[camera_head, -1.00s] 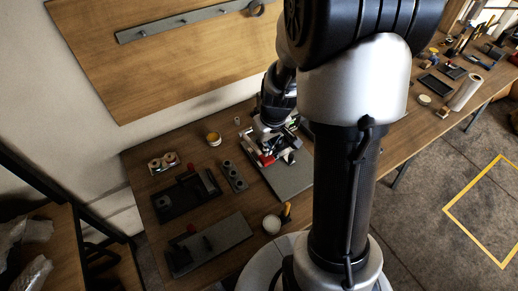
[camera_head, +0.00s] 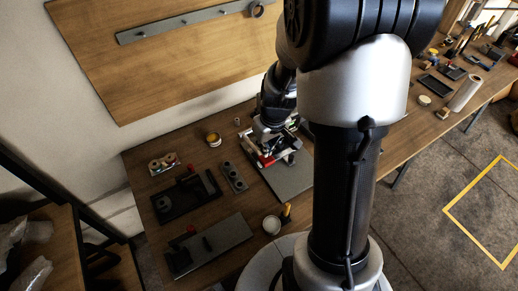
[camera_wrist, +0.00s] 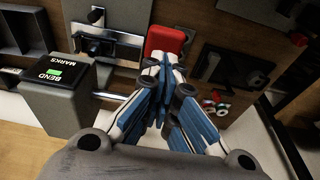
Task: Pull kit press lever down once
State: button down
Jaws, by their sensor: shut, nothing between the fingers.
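The kit press stands on a grey base plate (camera_head: 290,180) on the wooden bench, partly hidden by my arm. A red block (camera_head: 264,160), which looks like the lever's grip, shows at its left side. In the wrist view, the red block (camera_wrist: 169,40) lies just beyond my fingertips, beside a metal plate assembly (camera_wrist: 108,47). My gripper (camera_wrist: 166,66) is shut and empty, its blue-padded fingers drawn together. The fingertips overlap the block's lower edge in the picture; I cannot tell whether they touch it.
A grey box labelled "BEND MARKS" (camera_wrist: 60,78) stands left of my fingers. On the bench to the left are black fixtures (camera_head: 187,200), a grey plate fixture (camera_head: 210,243), a holed block (camera_head: 233,177) and a yellow-rimmed cup (camera_head: 213,139).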

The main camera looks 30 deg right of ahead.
aim_at(268, 161)
jog(key=shift+f, duration=0.1)
jog(key=shift+s+f+b, duration=0.2)
jog(key=shift+f+b, duration=0.3)
jog(key=shift+b, duration=0.1)
jog(key=shift+s+f+b, duration=0.15)
jog(key=shift+f+b, duration=0.35)
jog(key=shift+b, duration=0.05)
jog(key=f+b, duration=0.4)
jog(key=shift+s+f, duration=0.3)
jog(key=shift+s, duration=0.05)
jog(key=shift+s+f+b, duration=0.15)
jog(key=shift+b, duration=0.2)
